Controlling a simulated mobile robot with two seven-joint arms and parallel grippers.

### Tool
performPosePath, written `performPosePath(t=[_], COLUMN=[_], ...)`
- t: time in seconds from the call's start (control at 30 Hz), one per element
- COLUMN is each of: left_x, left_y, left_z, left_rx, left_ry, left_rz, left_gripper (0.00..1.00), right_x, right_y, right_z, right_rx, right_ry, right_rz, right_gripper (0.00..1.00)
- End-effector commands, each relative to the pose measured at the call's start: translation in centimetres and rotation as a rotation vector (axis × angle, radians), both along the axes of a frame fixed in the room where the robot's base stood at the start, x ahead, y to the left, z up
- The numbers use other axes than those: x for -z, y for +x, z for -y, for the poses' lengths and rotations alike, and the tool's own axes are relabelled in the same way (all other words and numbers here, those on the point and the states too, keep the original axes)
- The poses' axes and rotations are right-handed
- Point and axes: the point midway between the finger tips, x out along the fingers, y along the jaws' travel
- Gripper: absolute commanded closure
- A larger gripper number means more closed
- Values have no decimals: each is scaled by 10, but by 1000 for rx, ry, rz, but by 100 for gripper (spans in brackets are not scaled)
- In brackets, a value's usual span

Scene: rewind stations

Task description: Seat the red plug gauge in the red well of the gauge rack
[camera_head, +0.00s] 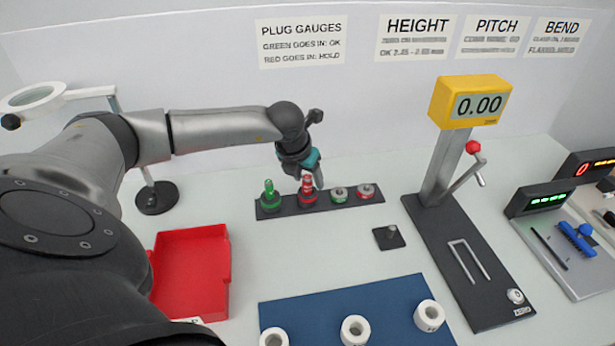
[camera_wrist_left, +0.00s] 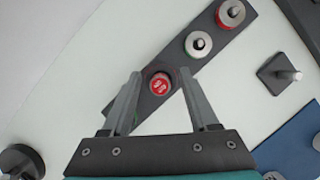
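The gauge rack (camera_head: 330,202) is a dark strip. The green plug gauge (camera_head: 269,195) stands at its left end, and the red plug gauge (camera_head: 307,194) stands upright beside it. To their right are a green-edged well (camera_head: 340,193) and, at the right end, the red well (camera_head: 367,191), which also shows in the left wrist view (camera_wrist_left: 231,14). My left gripper (camera_head: 309,181) is low over the red gauge. In the left wrist view, the gauge's red top (camera_wrist_left: 160,84) lies between the open fingers (camera_wrist_left: 160,76), with gaps at both sides. My right gripper is not in view.
A small dark block with a peg (camera_head: 389,237) stands right of the rack. The height gauge (camera_head: 462,230) stands farther right. A red tray (camera_head: 190,275) and a blue mat (camera_head: 385,290) with white rings lie in front. A round-based stand (camera_head: 156,198) is at left.

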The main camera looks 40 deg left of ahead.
Motion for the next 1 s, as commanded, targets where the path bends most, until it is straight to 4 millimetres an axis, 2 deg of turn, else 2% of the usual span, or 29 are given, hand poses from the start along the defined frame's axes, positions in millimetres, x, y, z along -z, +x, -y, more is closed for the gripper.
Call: performPosePath(t=[0.23,0.37,0.8,1.0], left_x=[-2,-12,-91,-111], left_y=[0,-3,-36,-44], left_z=[0,0,7,10], left_rx=[0,1,1,1], left_ry=[0,1,2,1], left_rz=[1,2,3,2], left_gripper=[40,40,40,40], right_x=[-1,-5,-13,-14], right_y=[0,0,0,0], right_z=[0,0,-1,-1], right_rx=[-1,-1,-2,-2], right_ry=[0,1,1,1], right_rz=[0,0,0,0], right_gripper=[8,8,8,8])
